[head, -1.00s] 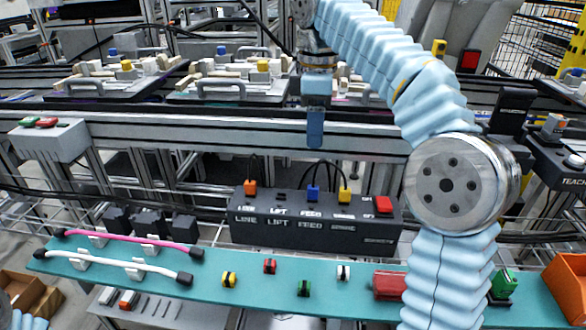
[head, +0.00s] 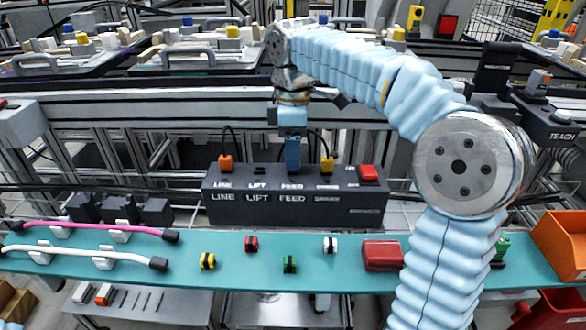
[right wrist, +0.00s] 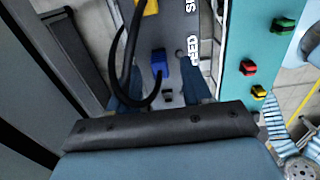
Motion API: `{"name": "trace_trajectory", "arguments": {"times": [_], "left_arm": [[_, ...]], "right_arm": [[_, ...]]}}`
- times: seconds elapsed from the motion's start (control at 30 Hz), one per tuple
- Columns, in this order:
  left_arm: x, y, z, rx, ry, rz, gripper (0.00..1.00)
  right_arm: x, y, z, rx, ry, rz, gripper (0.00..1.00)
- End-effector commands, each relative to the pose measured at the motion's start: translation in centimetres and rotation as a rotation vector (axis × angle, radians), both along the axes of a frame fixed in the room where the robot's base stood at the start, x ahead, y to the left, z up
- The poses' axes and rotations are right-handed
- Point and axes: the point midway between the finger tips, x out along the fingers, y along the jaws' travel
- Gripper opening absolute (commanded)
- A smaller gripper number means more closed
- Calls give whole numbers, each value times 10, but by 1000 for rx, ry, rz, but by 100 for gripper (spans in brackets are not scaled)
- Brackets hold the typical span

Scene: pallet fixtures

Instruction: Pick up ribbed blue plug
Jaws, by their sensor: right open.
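The blue plug (right wrist: 160,68) stands in the dark socket box (head: 295,208) at the FEED position. In the head view it is hidden behind my right gripper (head: 292,165). In the right wrist view the plug appears between the two blue fingers of my right gripper (right wrist: 162,88), with clear space on either side. The gripper is open, pointing down over the box, and holds nothing. My left gripper is not in view.
An orange plug (head: 225,163) and a yellow plug (head: 327,165) with cables flank the FEED position. A red button (head: 368,172) is on the box's right end. The teal shelf (head: 225,284) in front carries small coloured connectors, a red block (head: 382,256) and cables.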

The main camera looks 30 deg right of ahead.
Motion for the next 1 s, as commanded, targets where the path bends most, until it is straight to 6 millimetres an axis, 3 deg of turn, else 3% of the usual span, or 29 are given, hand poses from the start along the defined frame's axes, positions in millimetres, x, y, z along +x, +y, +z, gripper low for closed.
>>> {"name": "trace_trajectory", "arguments": {"times": [0.3, 0.6, 1.0], "left_arm": [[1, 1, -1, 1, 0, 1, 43], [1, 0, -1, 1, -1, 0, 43], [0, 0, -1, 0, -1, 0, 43]], "right_arm": [[0, 0, -7, 0, -1, 0, 47], [0, 0, -7, 1, -1, 0, 1], [0, 0, -6, 1, -1, 0, 0]]}}
